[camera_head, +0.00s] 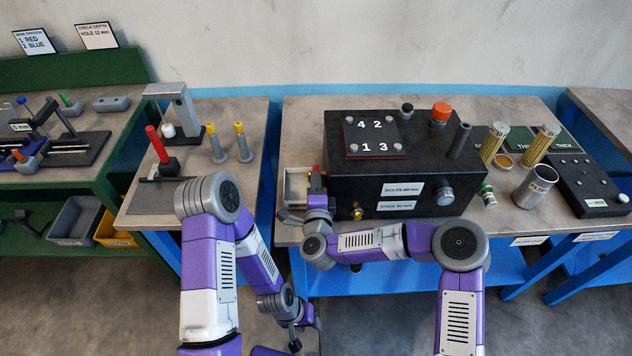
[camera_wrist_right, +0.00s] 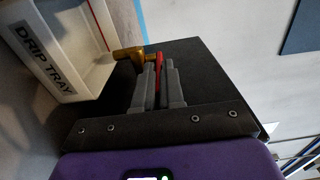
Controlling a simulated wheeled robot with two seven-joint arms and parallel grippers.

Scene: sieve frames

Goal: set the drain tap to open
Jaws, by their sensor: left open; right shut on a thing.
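The drain tap shows in the right wrist view as a brass body (camera_wrist_right: 128,54) with a red lever (camera_wrist_right: 160,62), beside the white drip tray (camera_wrist_right: 62,72). My right gripper (camera_wrist_right: 157,80) is shut on the red lever, which stands between its two grey fingers. In the head view my right gripper (camera_head: 316,186) is at the left side of the black box (camera_head: 365,176), and only a bit of red shows there. The tap's outlet is not clear. My left gripper (camera_head: 294,342) is open and empty, low in front of the tables.
The drip tray (camera_head: 294,187) stands left of the black box. The box carries a plate with numbers (camera_head: 372,136) and an orange knob (camera_head: 441,112). Brass sieve cylinders (camera_head: 494,142) and a metal cup (camera_head: 535,187) stand to its right. A gap separates the middle table from the left one.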

